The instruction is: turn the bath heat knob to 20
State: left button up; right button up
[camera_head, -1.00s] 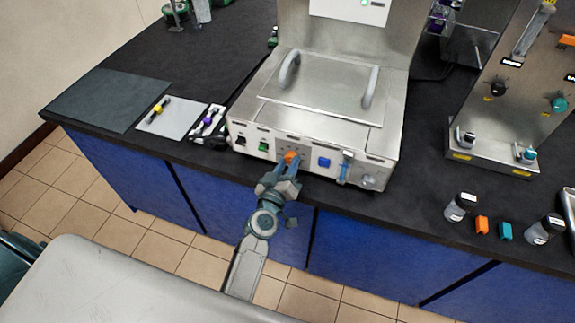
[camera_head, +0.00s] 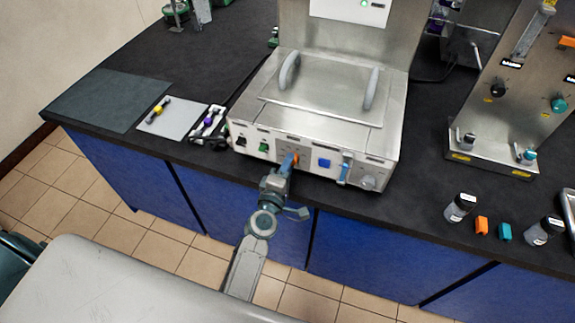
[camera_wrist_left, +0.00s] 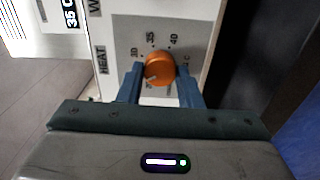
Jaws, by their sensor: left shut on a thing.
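The bath heat knob (camera_head: 296,157) is a small orange dial on the front panel of the steel bath (camera_head: 330,131). In the left wrist view the knob (camera_wrist_left: 160,69) sits between my two blue fingers, under a HEAT label turned on its side. Marks 30, 35 and 40 show around its far side. A pale pointer line on the knob faces the lower left of that view; the mark it faces is too small to read. My left gripper (camera_head: 288,164) is shut on the knob, with its wrist rolled. My right gripper is not in view.
A green switch (camera_head: 263,147) is left of the knob, and a blue button (camera_head: 324,162) and a blue-handled lever (camera_head: 344,170) are right of it. A lid with two handles covers the bath. Bottles and small blocks stand at the right on the black bench (camera_head: 425,185).

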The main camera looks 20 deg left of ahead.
pick_arm(q)
jog(key=shift+r+n, duration=0.1)
jog(key=shift+n, duration=3.2)
jog(key=o, duration=0.9)
jog(key=shift+w, duration=0.1)
jog(key=shift+c, duration=0.2)
jog(key=shift+o, duration=0.6)
